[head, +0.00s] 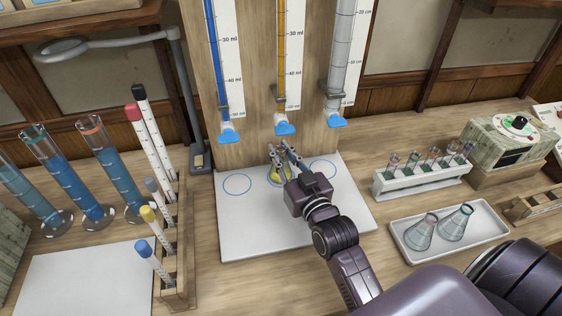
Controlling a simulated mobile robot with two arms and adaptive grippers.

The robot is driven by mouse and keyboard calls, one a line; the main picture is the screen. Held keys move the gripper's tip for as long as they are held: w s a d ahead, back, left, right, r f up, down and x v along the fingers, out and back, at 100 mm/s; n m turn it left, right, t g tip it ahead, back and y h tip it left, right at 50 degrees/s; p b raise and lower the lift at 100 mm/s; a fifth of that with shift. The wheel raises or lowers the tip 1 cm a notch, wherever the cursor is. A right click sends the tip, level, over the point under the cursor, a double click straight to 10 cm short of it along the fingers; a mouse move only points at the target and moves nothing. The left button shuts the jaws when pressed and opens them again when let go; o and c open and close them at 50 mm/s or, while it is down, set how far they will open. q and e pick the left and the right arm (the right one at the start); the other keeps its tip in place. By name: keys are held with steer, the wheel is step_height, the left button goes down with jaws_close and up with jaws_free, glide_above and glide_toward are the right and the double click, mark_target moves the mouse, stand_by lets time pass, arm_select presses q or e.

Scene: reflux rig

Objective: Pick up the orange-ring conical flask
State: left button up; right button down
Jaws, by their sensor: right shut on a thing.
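My right gripper (281,154) reaches over the white board (245,215) under the middle burette (281,60), which holds orange liquid. It is shut on a small conical flask (276,176) with yellow colour in its lower part. The flask is at the middle ring mark of the board, mostly hidden by the gripper. I cannot make out its ring colour, or whether it touches the board. My left gripper is not in view.
Tall blue cylinders (70,180) and a wooden pen-like holder (180,285) are at left. Blue burette taps (229,134) hang close above the board.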

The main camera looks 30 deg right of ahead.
steer(key=shift+r, duration=1.85)
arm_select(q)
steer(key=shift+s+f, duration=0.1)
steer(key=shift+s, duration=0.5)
arm_select(e)
steer(key=s+a, duration=0.1)
steer(key=s, duration=1.6)
steer(key=shift+s, duration=0.4)
